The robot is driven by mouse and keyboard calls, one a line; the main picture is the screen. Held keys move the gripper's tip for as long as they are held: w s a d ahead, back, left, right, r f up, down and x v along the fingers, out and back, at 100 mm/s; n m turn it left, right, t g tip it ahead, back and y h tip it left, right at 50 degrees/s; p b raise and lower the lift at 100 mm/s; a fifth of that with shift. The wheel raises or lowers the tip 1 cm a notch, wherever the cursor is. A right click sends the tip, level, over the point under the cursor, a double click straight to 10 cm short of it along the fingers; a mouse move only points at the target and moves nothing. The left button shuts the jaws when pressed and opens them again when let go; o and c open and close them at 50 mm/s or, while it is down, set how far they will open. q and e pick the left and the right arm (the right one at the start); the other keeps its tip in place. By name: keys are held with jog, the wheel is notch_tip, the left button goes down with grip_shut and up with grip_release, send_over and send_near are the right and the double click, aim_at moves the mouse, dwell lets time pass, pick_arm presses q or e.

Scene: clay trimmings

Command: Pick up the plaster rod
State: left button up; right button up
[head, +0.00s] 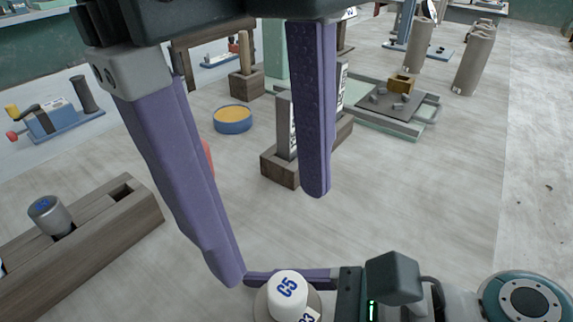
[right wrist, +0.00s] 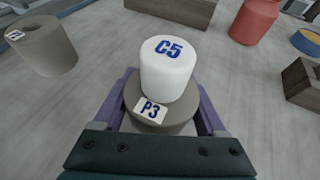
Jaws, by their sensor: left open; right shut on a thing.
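The white plaster rod (head: 288,287) marked C5 stands upright at the bottom centre of the head view. It also shows in the right wrist view (right wrist: 170,66), its lower end inside or on a grey round piece (right wrist: 183,113) tagged P3; which one is hidden. My right gripper (right wrist: 163,104) is shut on the grey piece, one finger on each side. My left gripper (head: 272,232) is open and empty, its two long purple fingers pointing down. Its left fingertip appears close to the rod's left side in the picture; the right one appears higher, beyond the rod.
A wooden block (head: 120,222) with a metal cylinder (head: 48,214) stands at left. A wooden stand (head: 280,168), a blue dish (head: 233,125) and a green tray (head: 410,130) lie beyond. A grey hollow cylinder (right wrist: 40,48) and red bottle (right wrist: 256,18) show in the wrist view.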

aim_at(287, 288)
pick_arm(q)
jog(key=shift+m+y, duration=0.6)
jog(key=shift+m, duration=0.1)
jog(key=f, duration=0.6)
jog(key=shift+w, duration=0.2)
jog(key=shift+s+d+f, duration=0.1)
jog(key=shift+d+f, duration=0.1)
jog(key=shift+f, duration=1.15)
jog(key=shift+d+f, duration=0.2)
jog(key=shift+f, duration=1.1)
grip_shut()
